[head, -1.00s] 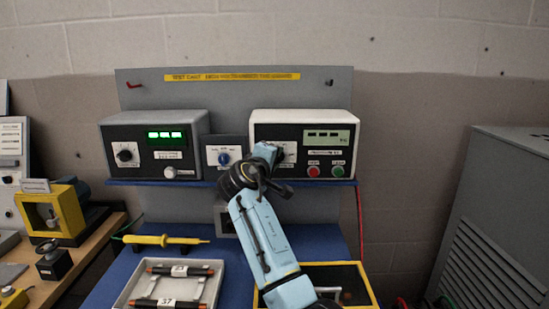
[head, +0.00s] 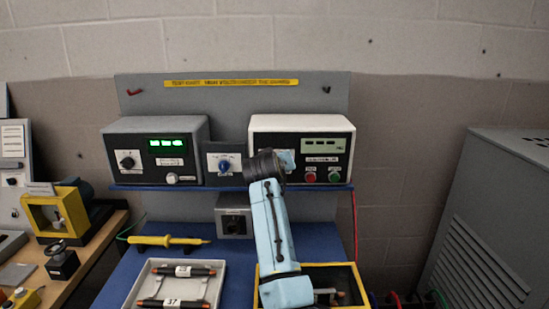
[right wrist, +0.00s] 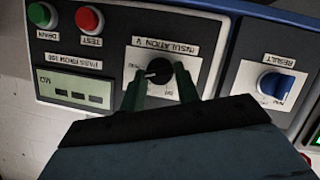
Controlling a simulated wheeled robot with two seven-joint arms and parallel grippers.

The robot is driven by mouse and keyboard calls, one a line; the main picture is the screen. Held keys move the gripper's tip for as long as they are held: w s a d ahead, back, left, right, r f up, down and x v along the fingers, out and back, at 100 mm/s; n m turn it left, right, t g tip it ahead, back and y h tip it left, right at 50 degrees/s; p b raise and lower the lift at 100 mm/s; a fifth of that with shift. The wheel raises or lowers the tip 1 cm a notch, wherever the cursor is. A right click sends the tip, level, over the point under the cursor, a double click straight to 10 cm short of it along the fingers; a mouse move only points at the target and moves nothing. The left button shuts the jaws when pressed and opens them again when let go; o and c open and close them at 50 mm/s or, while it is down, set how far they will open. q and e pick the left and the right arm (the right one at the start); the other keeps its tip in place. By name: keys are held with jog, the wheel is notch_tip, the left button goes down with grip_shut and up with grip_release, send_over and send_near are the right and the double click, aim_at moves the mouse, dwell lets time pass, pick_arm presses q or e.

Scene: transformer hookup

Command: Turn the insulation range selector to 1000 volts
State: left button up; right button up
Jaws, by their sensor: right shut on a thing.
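The insulation selector is a round black knob (right wrist: 159,69) on a white plate marked INSULATION V, upside down in the right wrist view. A light pointer mark on it points to the left in that view. My right gripper (right wrist: 160,80) has its two dark green fingers on either side of the knob and is shut on it. In the head view my right wrist (head: 265,167) hides the selector on the white-cased insulation tester (head: 300,123). The volt labels around the knob are too small to read. My left gripper is not in view.
The tester has a display (head: 322,146), a red button (head: 311,177) and a green button (head: 335,177). A blue result knob (right wrist: 275,85) sits on the neighbouring panel. A grey meter (head: 155,125), a yellow probe (head: 165,240) and a white tray (head: 136,293) stand left of my arm.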

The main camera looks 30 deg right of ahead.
jog(key=shift+s+d+m+t+y+p, duration=0.15)
jog(key=shift+m+t+y+p, duration=0.25)
jog(key=shift+m+y+p, duration=0.75)
jog(key=shift+m+h+p, duration=0.25)
jog(key=shift+m+p, duration=0.05)
jog(key=shift+m, duration=0.05)
jog(key=o, duration=1)
jog(key=shift+c, duration=0.2)
jog(key=p+v, duration=0.9)
jog(key=v, duration=0.3)
